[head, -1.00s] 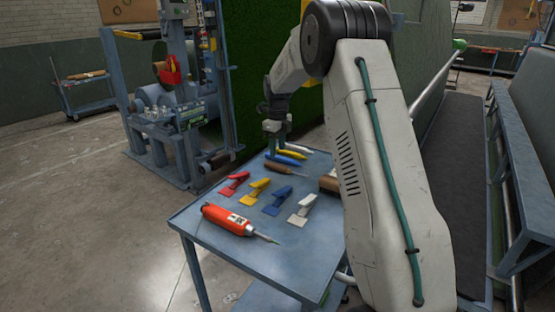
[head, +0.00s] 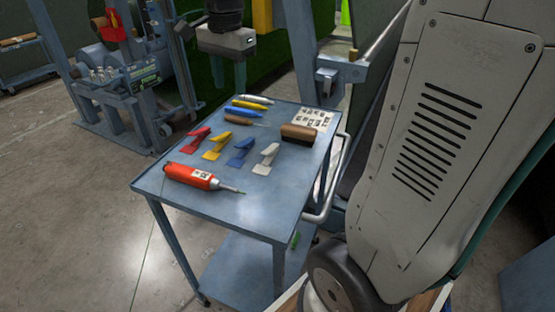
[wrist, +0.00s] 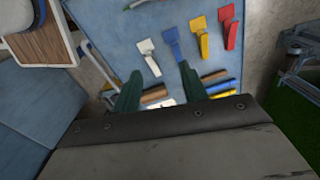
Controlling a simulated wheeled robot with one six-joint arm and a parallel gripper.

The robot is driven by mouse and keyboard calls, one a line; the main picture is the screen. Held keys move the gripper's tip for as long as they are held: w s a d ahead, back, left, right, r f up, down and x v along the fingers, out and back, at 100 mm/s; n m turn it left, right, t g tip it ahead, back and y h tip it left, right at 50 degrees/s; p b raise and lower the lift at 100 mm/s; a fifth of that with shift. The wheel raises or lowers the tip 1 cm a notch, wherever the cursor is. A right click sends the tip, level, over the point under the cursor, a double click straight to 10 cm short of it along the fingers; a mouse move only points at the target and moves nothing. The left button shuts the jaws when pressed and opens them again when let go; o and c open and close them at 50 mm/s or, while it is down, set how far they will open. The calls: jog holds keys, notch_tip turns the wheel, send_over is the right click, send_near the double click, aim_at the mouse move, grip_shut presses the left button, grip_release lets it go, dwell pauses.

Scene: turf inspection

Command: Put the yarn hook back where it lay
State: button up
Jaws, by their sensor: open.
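The yarn hook (head: 240,122), with its brown wooden handle, lies on the blue-grey cart top (head: 255,195), at the near side of a row of blue, yellow and white pen-like tools. Its handle also shows in the wrist view (wrist: 215,76), just right of the right finger. My gripper (wrist: 160,84) is open, its dark green fingers spread with nothing held between them.
Red, yellow, blue and white scrapers (head: 268,153) lie in a row. A red-orange tool (head: 190,175) lies at the cart's near left. A wooden brush (head: 298,133) and a printed sheet (head: 312,118) are at the right. The near right of the top is bare.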

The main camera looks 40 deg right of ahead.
jog(key=s+a+f+n, duration=0.2)
jog(key=s+n, duration=0.3)
jog(key=s, duration=0.2)
jog(key=s+a+f+n, duration=0.2)
jog(key=s+n, duration=0.2)
jog(key=s, duration=0.4)
jog(key=s+a+f+n, duration=0.2)
jog(key=s+n, duration=0.3)
jog(key=s, duration=0.2)
jog(key=shift+s+a+n+t, duration=0.25)
jog(key=shift+s+n+t, duration=0.05)
